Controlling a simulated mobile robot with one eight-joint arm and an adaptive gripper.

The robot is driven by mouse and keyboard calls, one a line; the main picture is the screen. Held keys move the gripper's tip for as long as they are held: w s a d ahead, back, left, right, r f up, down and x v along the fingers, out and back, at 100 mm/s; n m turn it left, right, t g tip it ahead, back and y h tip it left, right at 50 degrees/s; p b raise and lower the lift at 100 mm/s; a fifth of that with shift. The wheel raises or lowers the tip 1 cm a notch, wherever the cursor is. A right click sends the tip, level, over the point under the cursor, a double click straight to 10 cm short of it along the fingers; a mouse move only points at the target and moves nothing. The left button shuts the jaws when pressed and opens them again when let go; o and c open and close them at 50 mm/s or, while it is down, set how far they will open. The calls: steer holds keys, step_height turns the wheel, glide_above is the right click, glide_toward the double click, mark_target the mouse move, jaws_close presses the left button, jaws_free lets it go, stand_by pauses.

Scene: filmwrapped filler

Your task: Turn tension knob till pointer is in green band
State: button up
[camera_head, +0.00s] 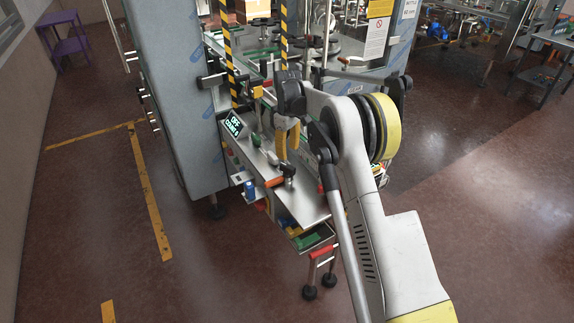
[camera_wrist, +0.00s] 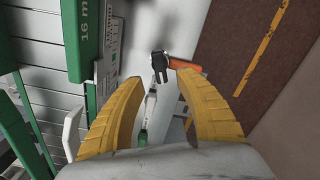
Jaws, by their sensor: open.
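My gripper (camera_head: 288,150) hangs over the steel work plate of the machine with its yellow fingers pointing down. In the wrist view the gripper (camera_wrist: 160,80) is open, with nothing between its fingers. An orange-handled lever with a dark metal head (camera_head: 287,172) stands on the plate below and in front of the fingers. It shows in the wrist view (camera_wrist: 158,66) beyond the fingertips. I cannot make out the tension knob, pointer or green band for certain.
A small lit display (camera_head: 234,125) sits left of the plate. Yellow-black striped posts (camera_head: 229,55) rise behind it, beside a large grey column (camera_head: 170,90). Bins with coloured parts (camera_head: 308,237) hang below the plate. Open floor (camera_head: 90,200) lies to the left.

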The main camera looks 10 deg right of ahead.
mark_target(288, 166)
step_height(288, 166, down, 8)
steer(key=shift+f+b, duration=0.1)
steer(key=shift+b, duration=0.3)
jaws_close()
